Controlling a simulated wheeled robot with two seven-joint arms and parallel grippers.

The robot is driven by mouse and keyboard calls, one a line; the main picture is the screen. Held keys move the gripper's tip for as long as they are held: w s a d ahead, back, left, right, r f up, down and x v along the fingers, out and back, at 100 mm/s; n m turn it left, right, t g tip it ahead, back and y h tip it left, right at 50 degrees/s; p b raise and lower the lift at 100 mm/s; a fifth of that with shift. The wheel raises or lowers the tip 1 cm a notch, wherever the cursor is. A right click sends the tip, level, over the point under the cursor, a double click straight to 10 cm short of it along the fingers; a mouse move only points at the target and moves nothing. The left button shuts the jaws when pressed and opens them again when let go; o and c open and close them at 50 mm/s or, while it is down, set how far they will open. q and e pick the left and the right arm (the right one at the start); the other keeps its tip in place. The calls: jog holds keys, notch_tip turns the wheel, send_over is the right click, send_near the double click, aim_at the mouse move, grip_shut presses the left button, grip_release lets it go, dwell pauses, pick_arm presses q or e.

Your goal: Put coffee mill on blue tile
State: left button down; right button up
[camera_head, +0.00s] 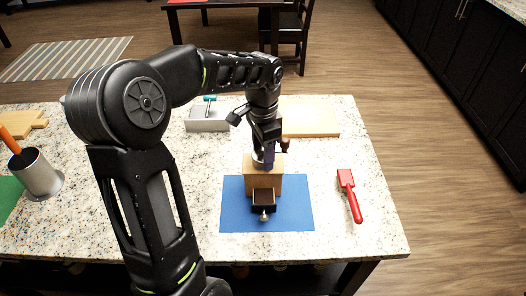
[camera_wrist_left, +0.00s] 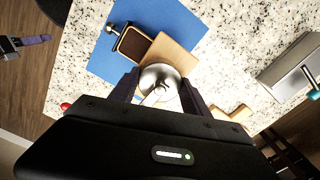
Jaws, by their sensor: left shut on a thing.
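The coffee mill (camera_head: 263,182) has a light wooden box, a small dark-fronted drawer pulled out toward me and a metal dome. It is upright over the blue tile (camera_head: 235,212); I cannot tell whether its base touches the tile. My left gripper (camera_head: 267,158) comes down from above and is shut on the mill's top. In the left wrist view the metal dome (camera_wrist_left: 160,82) sits between the two fingers, and the drawer (camera_wrist_left: 133,42) points over the blue tile (camera_wrist_left: 98,62). My right gripper (camera_wrist_left: 28,42) shows small at the left edge there; its jaw opening is unclear.
A red-handled tool (camera_head: 350,195) lies right of the tile. A grey box with a teal-handled tool (camera_head: 207,118) and a wooden board (camera_head: 312,117) are behind. A metal canister (camera_head: 38,174) stands at left beside a green tile (camera_head: 8,196). The right front counter is clear.

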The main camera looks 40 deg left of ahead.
pick_arm(q)
jog(key=shift+f, duration=0.1)
jog(key=c, duration=0.5)
grip_release()
notch_tip(320, 180, up, 12)
jog(key=shift+p, duration=0.45)
jog(key=shift+s, duration=0.1)
dwell(0.5)
